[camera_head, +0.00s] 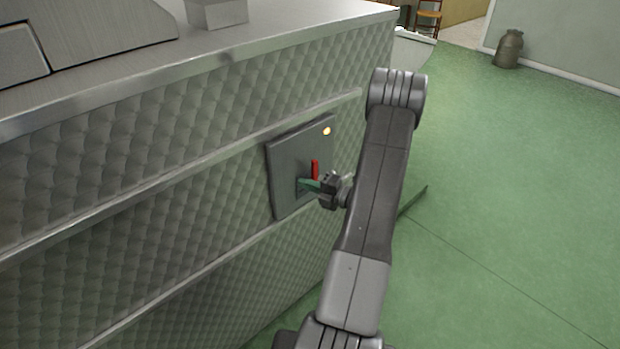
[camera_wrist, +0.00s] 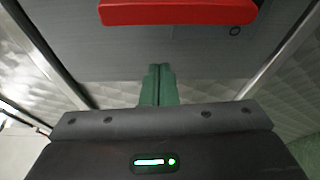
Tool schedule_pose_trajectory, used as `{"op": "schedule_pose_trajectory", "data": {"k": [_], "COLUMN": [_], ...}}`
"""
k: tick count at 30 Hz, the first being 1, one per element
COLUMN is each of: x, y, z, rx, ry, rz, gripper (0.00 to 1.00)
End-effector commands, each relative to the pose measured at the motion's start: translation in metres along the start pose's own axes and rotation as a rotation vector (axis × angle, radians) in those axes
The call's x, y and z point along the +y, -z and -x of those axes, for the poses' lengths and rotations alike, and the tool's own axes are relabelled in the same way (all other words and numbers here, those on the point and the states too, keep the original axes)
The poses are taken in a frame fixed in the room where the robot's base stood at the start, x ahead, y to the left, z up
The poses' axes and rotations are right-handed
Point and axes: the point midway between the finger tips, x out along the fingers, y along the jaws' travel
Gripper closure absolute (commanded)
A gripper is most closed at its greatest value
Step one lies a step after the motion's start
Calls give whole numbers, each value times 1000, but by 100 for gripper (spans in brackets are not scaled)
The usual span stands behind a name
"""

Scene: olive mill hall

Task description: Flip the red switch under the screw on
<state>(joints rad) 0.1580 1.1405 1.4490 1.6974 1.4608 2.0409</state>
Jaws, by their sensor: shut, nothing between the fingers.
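The red switch (camera_head: 315,169) is a small upright lever on a grey panel (camera_head: 285,160) fixed to the quilted metal side of the machine. In the wrist view the red switch (camera_wrist: 180,11) is a wide bar at the top edge, partly cut off. My gripper (camera_head: 308,184) is at the panel, just below the red switch. Its green fingers (camera_wrist: 158,84) are shut together and hold nothing. In the wrist view they lie below the red bar with a gap of grey panel between. I cannot tell whether the fingertips touch the panel. No screw can be made out.
A lit yellow lamp (camera_head: 326,131) sits at the panel's upper right. Metal rails (camera_head: 200,165) run along the machine's side above and below the panel. Green floor (camera_head: 510,200) is open to the right.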

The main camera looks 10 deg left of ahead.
Motion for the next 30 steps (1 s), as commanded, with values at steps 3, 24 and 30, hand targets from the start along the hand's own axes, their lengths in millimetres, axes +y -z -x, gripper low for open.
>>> {"op": "schedule_pose_trajectory", "data": {"k": [3, 24, 30], "x": [-4, -3, -3], "y": [-4, -2, -2], "z": [33, 98, 98], "rx": [-9, -2, -3], "ry": [0, 1, 1], "rz": [3, 3, 3], "gripper": [100, 100, 100]}}
